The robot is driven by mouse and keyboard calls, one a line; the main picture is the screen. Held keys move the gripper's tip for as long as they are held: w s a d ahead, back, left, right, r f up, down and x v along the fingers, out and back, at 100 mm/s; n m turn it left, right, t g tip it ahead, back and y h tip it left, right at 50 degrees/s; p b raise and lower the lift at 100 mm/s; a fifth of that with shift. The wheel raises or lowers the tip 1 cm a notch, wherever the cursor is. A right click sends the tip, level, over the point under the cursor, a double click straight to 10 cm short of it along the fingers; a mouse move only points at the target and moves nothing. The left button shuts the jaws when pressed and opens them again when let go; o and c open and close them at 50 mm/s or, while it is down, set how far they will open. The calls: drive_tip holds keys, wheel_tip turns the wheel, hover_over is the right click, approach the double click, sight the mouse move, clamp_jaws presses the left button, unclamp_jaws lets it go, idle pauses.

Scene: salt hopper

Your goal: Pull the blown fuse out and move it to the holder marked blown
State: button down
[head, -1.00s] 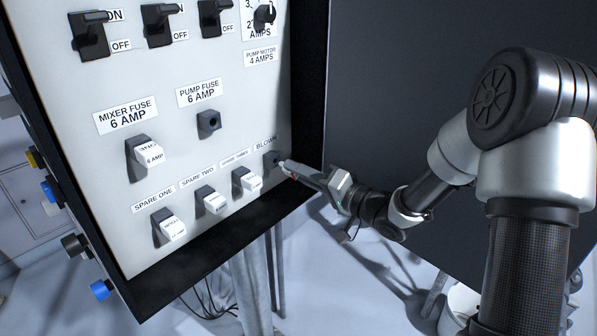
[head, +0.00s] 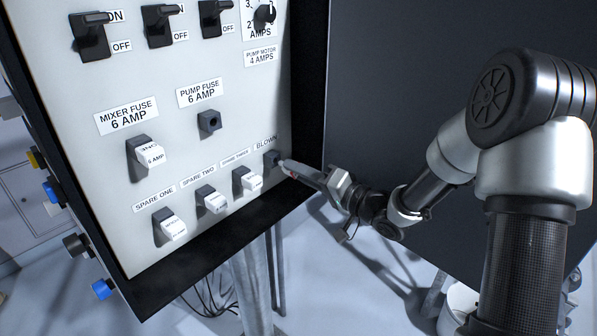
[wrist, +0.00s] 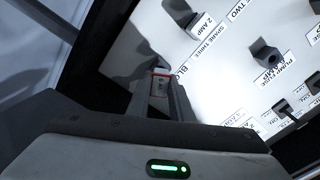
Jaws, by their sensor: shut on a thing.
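My gripper (head: 284,165) is at the lower right of the panel, its tips at the dark holder marked BLOWN (head: 271,159). In the wrist view my gripper (wrist: 160,86) is shut on a fuse (wrist: 160,82), which shows a pale face with a red edge between the fingers. The fuse's far end is at or in the BLOWN holder; how deep it sits I cannot tell. The pump fuse holder (head: 209,122) is empty, its dark socket showing; it also shows in the wrist view (wrist: 267,55).
The mixer fuse (head: 150,155) and the spares one (head: 172,228), two (head: 213,202) and three (head: 250,181) sit in holders left of my gripper. Switches (head: 92,36) line the top. The panel's dark rim (head: 303,120) lies close right of the BLOWN holder.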

drive_tip(key=shift+x, duration=1.7)
drive_tip(key=c, duration=1)
unclamp_jaws()
drive_tip(key=shift+d, duration=0.1)
drive_tip(key=p+v, duration=0.2)
drive_tip(key=v, duration=0.4)
idle(0.4)
drive_tip(key=p+v, duration=0.2)
drive_tip(key=v, duration=1.5)
drive_tip(key=shift+s+d, duration=0.1)
drive_tip(key=shift+s, duration=0.1)
drive_tip(key=shift+f, duration=0.1)
